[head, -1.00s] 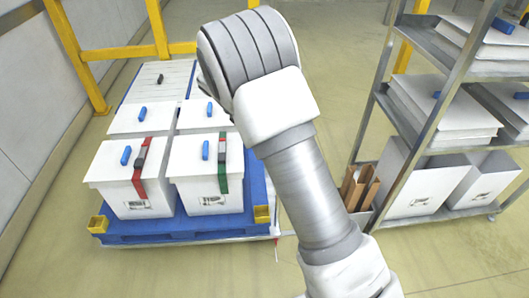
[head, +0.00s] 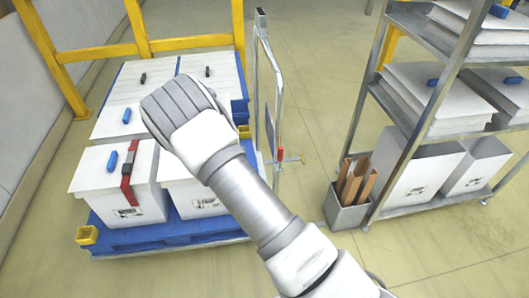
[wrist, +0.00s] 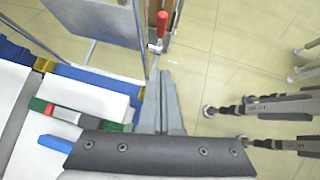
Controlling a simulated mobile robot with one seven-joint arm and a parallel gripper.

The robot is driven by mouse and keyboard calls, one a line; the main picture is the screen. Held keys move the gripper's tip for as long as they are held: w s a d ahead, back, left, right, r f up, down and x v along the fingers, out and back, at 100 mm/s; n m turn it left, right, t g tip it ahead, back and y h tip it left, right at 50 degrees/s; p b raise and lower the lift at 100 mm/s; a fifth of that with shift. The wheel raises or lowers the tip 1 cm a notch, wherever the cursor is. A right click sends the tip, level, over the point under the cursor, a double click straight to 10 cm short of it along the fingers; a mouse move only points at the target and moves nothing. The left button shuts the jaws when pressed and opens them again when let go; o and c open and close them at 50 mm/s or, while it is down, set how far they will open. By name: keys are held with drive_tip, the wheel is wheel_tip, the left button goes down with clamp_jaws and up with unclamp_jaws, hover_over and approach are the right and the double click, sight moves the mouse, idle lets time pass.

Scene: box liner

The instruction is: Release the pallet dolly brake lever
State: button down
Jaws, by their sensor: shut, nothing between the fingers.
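The brake lever has a red grip (wrist: 162,24) on a metal stem near the top centre of the wrist view. In the head view a small red part (head: 280,153) shows low on the dolly's upright metal handle frame (head: 262,75). The blue pallet dolly (head: 150,238) carries white lidded boxes. My gripper (wrist: 166,74) is shut and empty in the wrist view. Its tips point towards the lever, with the red grip ahead of them; I see no contact with the grip. In the head view my arm hides the gripper.
White boxes (head: 118,181) with blue handles stand close to my arm, some partly hidden by it. A metal shelf rack (head: 402,150) and a grey bin of brown pieces (head: 345,216) stand to the right. Yellow rails (head: 140,25) run behind the dolly.

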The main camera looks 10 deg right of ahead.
sight(278, 156)
drive_tip(key=d+r+b+x, duration=0.2)
drive_tip(key=x, duration=1)
drive_tip(key=shift+w+d+f, duration=0.25)
drive_tip(key=shift+d, duration=0.05)
drive_tip(key=shift+r, duration=0.1)
